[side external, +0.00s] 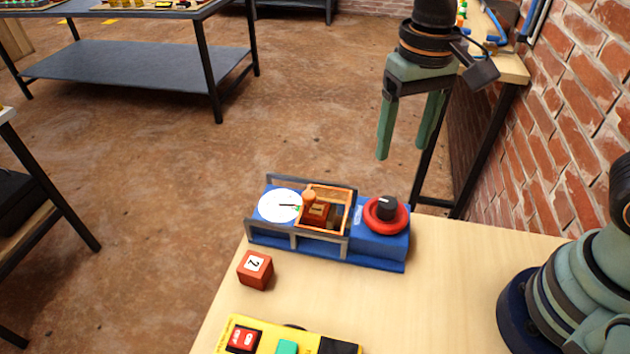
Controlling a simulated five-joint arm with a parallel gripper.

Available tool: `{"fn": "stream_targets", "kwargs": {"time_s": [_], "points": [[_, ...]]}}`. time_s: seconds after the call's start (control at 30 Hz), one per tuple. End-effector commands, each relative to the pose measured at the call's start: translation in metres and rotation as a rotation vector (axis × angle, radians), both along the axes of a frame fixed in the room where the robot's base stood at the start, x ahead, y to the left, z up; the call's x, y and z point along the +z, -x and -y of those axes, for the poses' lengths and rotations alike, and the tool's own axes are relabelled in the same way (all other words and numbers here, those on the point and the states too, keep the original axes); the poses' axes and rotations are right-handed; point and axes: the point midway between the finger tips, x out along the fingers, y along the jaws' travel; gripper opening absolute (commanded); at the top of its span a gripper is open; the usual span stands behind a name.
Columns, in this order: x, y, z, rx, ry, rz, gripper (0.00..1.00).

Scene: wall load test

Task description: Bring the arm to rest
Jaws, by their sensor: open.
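My gripper (408,130) hangs in the air above and behind the right part of the blue device, with its two green fingers pointing down. The fingers are apart and nothing is between them. The blue device (376,248) stands at the far edge of the light wooden table (370,305). It has a white dial (279,205) with a dark needle, an orange frame (328,222) with brown parts inside, and a red ring with a black knob (387,208). My gripper touches none of it.
A red cube (255,270) marked 2 sits in front of the device. A yellow panel (238,326) with red, green and black parts lies at the near edge, partly cut off. A brick wall (580,110) rises at right. Other tables (140,72) stand behind.

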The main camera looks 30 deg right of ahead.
Motion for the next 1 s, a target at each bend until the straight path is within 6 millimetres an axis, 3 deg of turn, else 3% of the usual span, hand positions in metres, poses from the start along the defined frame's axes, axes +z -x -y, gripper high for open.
{"fn": "stream_targets", "kwargs": {"time_s": [0.3,0.5,0.7,1.0], "points": [[0.028,-0.002,0.073,0.081,-0.029,0.269,0.72],[0.037,0.003,0.11,0.136,0.02,0.424,0.72],[0.039,0.006,0.123,0.161,0.05,0.476,0.72],[0.039,0.006,0.123,0.163,0.05,0.476,0.72]]}}
